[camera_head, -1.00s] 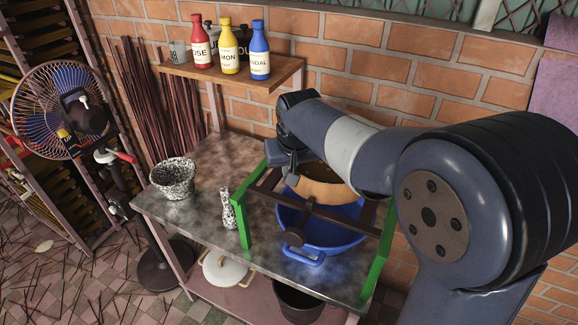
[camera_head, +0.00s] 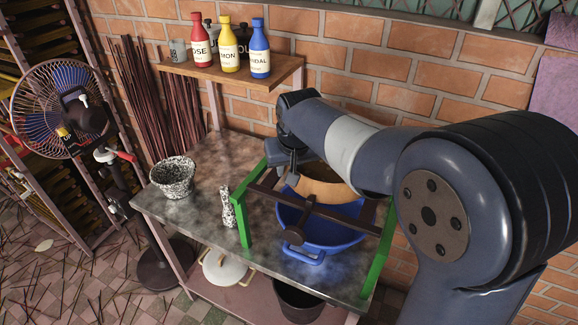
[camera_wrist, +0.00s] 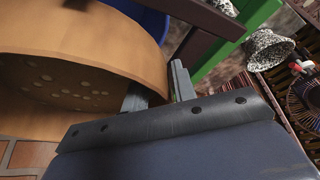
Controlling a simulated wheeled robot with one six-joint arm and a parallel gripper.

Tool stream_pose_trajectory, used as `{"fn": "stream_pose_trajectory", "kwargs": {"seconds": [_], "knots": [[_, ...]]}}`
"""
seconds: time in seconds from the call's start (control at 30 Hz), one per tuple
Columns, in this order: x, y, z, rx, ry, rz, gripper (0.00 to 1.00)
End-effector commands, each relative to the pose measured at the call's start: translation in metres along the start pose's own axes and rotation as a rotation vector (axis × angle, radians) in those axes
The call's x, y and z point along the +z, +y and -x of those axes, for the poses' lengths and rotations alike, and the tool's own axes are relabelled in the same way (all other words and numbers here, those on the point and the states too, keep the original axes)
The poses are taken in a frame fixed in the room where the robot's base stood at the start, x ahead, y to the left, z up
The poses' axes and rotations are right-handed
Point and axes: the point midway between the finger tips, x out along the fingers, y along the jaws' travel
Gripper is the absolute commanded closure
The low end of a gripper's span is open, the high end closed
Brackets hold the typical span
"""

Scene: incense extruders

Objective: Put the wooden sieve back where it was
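The wooden sieve (camera_head: 322,186) is a round, light-brown hoop over the blue basin (camera_head: 330,232), by the dark wooden bars of the green-legged stand (camera_head: 241,218). My arm hides part of it. In the wrist view the sieve (camera_wrist: 75,45) fills the upper left, with its perforated bottom facing the camera. My gripper (camera_wrist: 160,88) has one finger inside the hoop and one outside, closed on its wall. Whether the sieve rests on the bars or hangs just above them, I cannot tell.
A wooden shelf (camera_head: 240,77) with several bottles is on the brick wall behind. A fan (camera_head: 62,110) stands far left.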

Motion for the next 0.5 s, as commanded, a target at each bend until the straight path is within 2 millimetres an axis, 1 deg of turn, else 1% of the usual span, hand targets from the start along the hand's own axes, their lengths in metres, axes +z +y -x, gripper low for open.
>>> {"fn": "stream_pose_trajectory", "kwargs": {"seconds": [0.17,0.3,0.4,0.5], "knots": [[0.0,0.0,-0.001,0.0,0.0,0.0,0.74],[0.001,0.001,0.033,-0.001,0.009,-0.001,0.74],[0.004,0.004,0.055,0.0,0.007,-0.001,0.74],[0.003,0.004,0.077,0.0,0.005,0.0,0.74]]}}
